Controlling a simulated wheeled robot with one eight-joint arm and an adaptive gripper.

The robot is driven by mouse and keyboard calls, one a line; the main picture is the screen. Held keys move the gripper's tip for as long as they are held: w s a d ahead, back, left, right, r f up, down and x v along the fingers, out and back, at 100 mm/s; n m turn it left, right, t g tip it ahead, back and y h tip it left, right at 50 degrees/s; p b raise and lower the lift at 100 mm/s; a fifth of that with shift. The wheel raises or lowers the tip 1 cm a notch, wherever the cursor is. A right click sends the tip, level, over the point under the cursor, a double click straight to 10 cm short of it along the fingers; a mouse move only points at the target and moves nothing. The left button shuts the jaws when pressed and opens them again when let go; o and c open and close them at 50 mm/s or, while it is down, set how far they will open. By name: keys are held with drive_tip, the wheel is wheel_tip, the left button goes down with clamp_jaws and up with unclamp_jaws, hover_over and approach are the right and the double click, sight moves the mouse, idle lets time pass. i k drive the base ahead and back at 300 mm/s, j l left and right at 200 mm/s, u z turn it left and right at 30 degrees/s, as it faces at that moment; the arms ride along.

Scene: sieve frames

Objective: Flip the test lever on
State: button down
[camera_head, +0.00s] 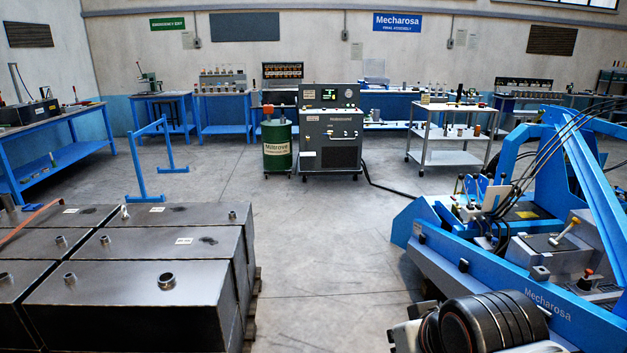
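I cannot tell for certain which part is the test lever. A grey test unit (331,130) with a small green-lit screen, a gauge and front controls stands at the centre back; its controls are too small to tell a lever's position. My gripper's fingers are not in view; a dark ringed part at the bottom right seems to be a link of my arm.
Dark metal tanks (140,290) fill the lower left. A green drum (277,146) stands left of the test unit, and a grey cart (450,135) stands to its right. A black hose (385,185) lies on the floor. The middle floor is clear.

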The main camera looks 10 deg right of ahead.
sight(461, 176)
drive_tip(key=i+z, duration=0.2)
drive_tip(key=i, duration=0.3)
drive_tip(key=i+z, duration=0.2)
drive_tip(key=i, duration=0.35)
drive_tip(key=i+j+z, duration=0.2)
drive_tip(key=i, duration=0.3)
drive_tip(key=i+z, duration=0.2)
drive_tip(key=i, duration=0.3)
drive_tip(key=i+j+z, duration=0.1)
drive_tip(key=i+z, duration=0.35)
drive_tip(key=i, duration=0.9)
